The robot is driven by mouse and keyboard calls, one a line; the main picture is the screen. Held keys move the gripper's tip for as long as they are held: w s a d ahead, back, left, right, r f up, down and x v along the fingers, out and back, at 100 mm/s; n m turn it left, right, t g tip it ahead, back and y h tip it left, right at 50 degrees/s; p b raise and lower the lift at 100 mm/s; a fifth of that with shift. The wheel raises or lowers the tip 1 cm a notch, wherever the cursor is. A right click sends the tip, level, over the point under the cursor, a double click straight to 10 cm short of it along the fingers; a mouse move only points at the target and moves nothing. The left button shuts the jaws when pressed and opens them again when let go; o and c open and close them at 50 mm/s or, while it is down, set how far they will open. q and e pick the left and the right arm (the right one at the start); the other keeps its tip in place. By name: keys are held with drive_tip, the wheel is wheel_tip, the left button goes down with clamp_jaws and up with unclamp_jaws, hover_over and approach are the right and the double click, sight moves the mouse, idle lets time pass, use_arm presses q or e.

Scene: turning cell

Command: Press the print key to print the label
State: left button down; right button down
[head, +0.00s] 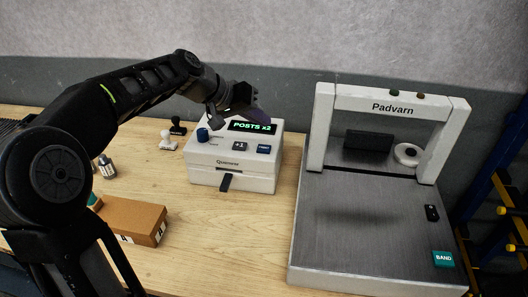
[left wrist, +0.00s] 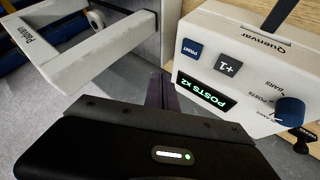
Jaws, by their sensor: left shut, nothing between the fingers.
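The white Quenvar label printer (head: 233,180) stands on the wooden table. Its dark blue print key (head: 264,149) is on the sloped top at the right, beside a dark +1 key (head: 241,146). The lit display (head: 252,127) reads POSTS x2. A blue knob (head: 203,134) sits at the left. In the left wrist view the print key (left wrist: 193,48) is plainly visible and uncovered. My left gripper (head: 260,114) is shut and empty, above the back of the printer and apart from the key. Its fingers (left wrist: 160,92) point past the printer's side. My right gripper is out of view.
The Padvarn machine (head: 318,255) with a white arch and a teal BAND key stands right of the printer. The table before the printer is clear.

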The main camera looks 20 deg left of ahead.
sight(260, 149)
use_arm(q)
drive_tip(key=shift+f+b, duration=1.9)
drive_tip(key=shift+f, duration=0.9)
drive_tip(key=shift+f+b, duration=0.4)
drive_tip(key=shift+b, duration=0.1)
drive_tip(key=shift+f+b, duration=0.45)
drive_tip(key=shift+b, duration=0.05)
drive_tip(key=shift+r, duration=0.1)
idle(0.5)
drive_tip(key=shift+r+p, duration=0.6)
drive_tip(key=shift+r, duration=0.2)
drive_tip(key=shift+r+p, duration=1.75)
drive_tip(key=shift+r, duration=0.75)
